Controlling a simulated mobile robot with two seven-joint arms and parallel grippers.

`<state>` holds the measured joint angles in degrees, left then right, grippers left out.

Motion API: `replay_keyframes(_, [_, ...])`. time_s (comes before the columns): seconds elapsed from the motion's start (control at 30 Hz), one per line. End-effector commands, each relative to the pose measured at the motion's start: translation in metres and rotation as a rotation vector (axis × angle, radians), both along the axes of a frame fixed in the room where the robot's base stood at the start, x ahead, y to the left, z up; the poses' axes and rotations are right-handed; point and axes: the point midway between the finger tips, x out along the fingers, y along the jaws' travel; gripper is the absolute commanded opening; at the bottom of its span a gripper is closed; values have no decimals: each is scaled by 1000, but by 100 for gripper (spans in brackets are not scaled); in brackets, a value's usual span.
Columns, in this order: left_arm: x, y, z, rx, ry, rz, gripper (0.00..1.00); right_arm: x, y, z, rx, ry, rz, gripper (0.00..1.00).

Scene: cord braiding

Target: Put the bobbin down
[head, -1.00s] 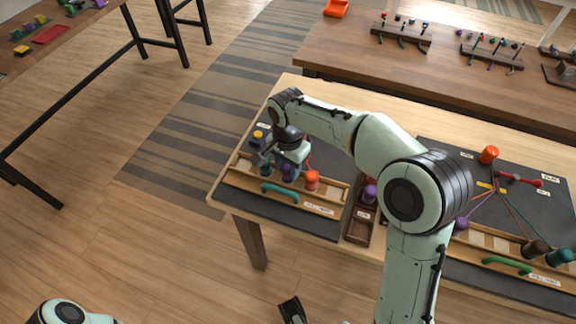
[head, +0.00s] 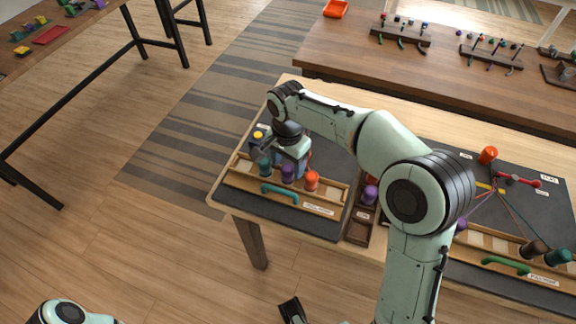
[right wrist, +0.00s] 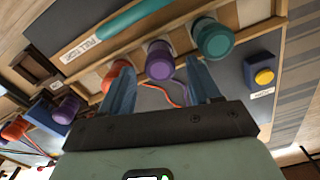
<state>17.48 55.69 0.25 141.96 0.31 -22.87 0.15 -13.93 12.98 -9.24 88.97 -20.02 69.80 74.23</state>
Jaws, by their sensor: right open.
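My right gripper (head: 274,152) is over the left wooden tray (head: 238,181), its jaws open and empty. A purple bobbin (head: 289,173) stands in the tray between a teal bobbin (head: 265,167) and an orange bobbin (head: 311,181). In the right wrist view the open fingers (right wrist: 162,88) point toward the purple bobbin (right wrist: 160,60), which shows in the gap between them. The orange bobbin (right wrist: 116,78) is by one finger and the teal bobbin (right wrist: 213,38) is beyond the other. Whether the fingers touch any bobbin I cannot tell.
A yellow button (head: 258,135) on a blue box is behind the tray's left end. A dark compartment box (head: 357,231) with another purple bobbin (head: 370,194) is to the right. Further right, cords run from a post to bobbins at a second tray (head: 483,239).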

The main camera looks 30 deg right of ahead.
Motion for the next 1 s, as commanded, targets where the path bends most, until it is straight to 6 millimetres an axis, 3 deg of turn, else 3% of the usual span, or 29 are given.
replay_keyframes(0.2, [-3,0,10,-2,13,-2,43,1,0,53,2,-6,1,62])
replay_keyframes(0.43, [-4,0,17,-3,21,-4,43,1,1,90,0,-3,1,62])
replay_keyframes(0.6, [-4,0,18,-3,22,-4,43,0,1,101,0,-1,2,62])
replay_keyframes(1.0, [-4,0,18,-2,22,-5,43,0,1,101,0,-1,1,62])
